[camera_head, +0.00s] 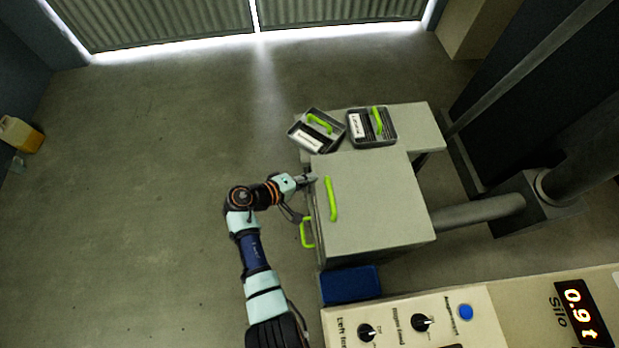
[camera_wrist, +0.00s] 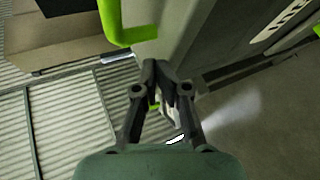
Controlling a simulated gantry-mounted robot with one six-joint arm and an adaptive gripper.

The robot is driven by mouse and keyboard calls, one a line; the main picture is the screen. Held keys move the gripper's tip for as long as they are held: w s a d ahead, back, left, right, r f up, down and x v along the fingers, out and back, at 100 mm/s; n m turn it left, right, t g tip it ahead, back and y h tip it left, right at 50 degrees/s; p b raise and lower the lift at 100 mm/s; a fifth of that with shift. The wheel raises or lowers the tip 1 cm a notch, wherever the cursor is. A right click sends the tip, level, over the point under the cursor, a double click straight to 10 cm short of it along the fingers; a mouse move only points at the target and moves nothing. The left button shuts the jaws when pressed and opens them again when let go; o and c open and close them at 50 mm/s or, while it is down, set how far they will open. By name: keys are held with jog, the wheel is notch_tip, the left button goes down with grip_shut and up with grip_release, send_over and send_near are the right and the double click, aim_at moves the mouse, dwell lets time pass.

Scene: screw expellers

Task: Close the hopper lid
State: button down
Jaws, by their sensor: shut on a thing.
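The hopper lid (camera_head: 375,195) is a flat grey panel with a long green handle (camera_head: 331,198) near its left edge. It lies level, or nearly so, over the grey hopper box; I cannot tell whether a gap is left under it. My gripper (camera_head: 308,180) is at the lid's far left corner, beside the handle and not around it. In the wrist view my gripper's fingers (camera_wrist: 165,68) are close together at the edge of the grey panel, shut on what looks like the lid's edge. The contact itself is partly hidden by the fingers.
A second green handle (camera_head: 307,233) is on the box's left side. Two grey trays with green handles, the left tray (camera_head: 316,131) and the right tray (camera_head: 371,127), sit behind on a ledge. A control panel (camera_head: 400,318) and a blue bin (camera_head: 350,284) are in front.

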jog(key=shift+s+f, duration=0.1)
jog(key=shift+f, duration=0.15)
jog(key=s+a+r+p, duration=0.4)
jog(key=a+r, duration=0.4)
jog(key=shift+s+p, duration=0.15)
jog(key=shift+p, duration=0.25)
jog(key=shift+r, duration=0.1)
